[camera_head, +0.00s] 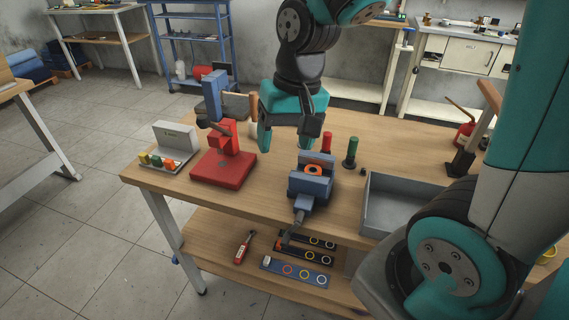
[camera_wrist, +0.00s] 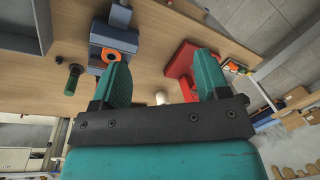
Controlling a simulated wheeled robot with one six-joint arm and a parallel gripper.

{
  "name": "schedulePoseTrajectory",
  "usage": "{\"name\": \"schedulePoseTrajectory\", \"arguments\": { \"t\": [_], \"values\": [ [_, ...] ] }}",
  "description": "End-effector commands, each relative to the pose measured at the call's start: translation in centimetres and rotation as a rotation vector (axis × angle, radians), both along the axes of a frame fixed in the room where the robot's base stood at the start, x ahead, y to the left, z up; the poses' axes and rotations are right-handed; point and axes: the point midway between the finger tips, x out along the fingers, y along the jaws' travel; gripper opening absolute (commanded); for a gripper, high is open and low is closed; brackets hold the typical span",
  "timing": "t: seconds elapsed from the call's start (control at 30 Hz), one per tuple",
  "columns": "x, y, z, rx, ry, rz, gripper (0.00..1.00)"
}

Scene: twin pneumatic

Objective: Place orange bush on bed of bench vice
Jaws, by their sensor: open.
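The orange bush (camera_head: 313,169) is a ring lying on the bed of the blue bench vice (camera_head: 310,187), between its jaws. In the wrist view the bush (camera_wrist: 110,54) shows its dark hole, and the vice (camera_wrist: 113,35) stands at the upper left. Whether the bush sits fully flat is too small to tell. My gripper (camera_head: 287,143) is open and empty, above the table to the left of and behind the vice. Its two teal fingers (camera_wrist: 160,72) are spread apart in the wrist view, clear of the bush.
A red press (camera_head: 222,167) stands left of the vice, beside a grey rack (camera_head: 175,140) with coloured pieces. A green post (camera_head: 351,152) and a red post (camera_head: 326,143) stand behind the vice. A grey tray (camera_head: 400,205) is at the right. Bare wood lies between press and vice.

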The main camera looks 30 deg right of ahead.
Motion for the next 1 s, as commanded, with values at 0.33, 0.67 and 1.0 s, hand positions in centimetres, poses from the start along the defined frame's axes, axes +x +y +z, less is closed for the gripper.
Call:
{"name": "schedulePoseTrajectory", "arguments": {
  "t": [0.33, 0.67, 1.0],
  "values": [
    [-11.4, 9.7, 4.1, 0.161, -0.171, 0.841, 0.69],
    [-11.7, 9.9, 4.1, 0.166, -0.176, 0.865, 0.69],
    [-11.7, 9.9, 4.1, 0.165, -0.175, 0.862, 0.69]
  ]
}}
